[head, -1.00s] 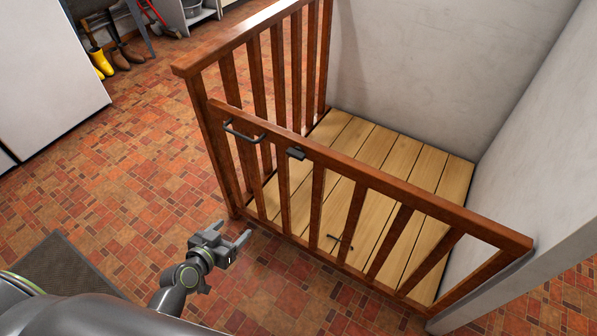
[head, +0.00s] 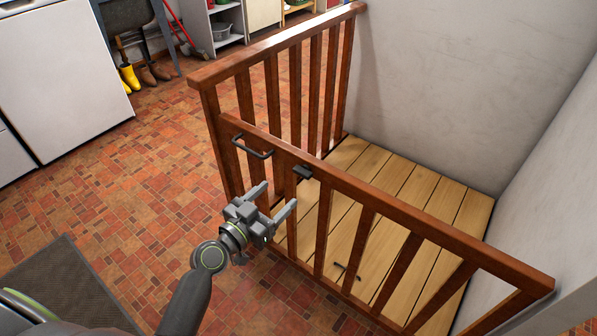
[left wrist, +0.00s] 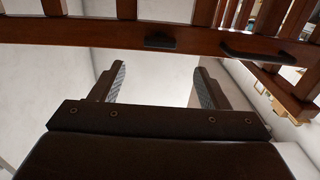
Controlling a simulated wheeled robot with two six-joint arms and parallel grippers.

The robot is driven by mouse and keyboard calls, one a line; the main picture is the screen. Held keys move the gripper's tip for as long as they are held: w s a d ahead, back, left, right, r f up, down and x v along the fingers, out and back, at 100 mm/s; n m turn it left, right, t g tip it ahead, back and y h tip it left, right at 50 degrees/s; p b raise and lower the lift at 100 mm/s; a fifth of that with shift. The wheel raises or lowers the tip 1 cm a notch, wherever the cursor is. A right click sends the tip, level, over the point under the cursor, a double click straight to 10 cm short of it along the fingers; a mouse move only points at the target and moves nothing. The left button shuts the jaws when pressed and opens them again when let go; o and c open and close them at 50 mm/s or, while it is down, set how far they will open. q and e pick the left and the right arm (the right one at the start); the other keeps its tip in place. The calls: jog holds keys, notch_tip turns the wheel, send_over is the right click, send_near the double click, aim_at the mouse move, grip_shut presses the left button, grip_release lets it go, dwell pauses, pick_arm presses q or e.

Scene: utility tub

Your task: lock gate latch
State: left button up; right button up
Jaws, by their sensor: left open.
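The brown wooden gate (head: 385,195) stands across the front of the pen, its free end close to the corner post of the side railing. A dark bar handle (head: 252,148) sits on its top rail near that end. A small dark latch block (head: 303,171) sits on the same rail to the right of the handle. My left gripper (head: 276,196) is open and empty in front of the gate, below the latch block. In the left wrist view the latch block (left wrist: 160,41) is ahead above the fingers, and the handle (left wrist: 258,50) is farther right. My right gripper is out of view.
The slatted side railing (head: 290,85) runs back to the grey wall (head: 440,70). Planks (head: 390,190) floor the pen. A dark mat (head: 65,290) lies at lower left. A white cabinet (head: 60,70) and boots (head: 140,74) stand at the back left. Tiled floor between is clear.

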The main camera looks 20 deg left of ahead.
aim_at(300, 174)
pick_arm(q)
jog(key=x, duration=0.8)
jog(key=shift+w+d+f+p, duration=0.1)
jog(key=shift+w+d+p, duration=0.05)
jog(key=shift+w+p, duration=0.25)
jog(key=shift+w+d, duration=0.15)
jog(key=shift+w, duration=0.25)
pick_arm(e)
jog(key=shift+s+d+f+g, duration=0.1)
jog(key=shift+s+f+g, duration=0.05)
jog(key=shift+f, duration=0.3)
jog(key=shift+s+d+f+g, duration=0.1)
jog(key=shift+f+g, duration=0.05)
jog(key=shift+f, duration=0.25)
pick_arm(q)
jog(key=c, duration=1)
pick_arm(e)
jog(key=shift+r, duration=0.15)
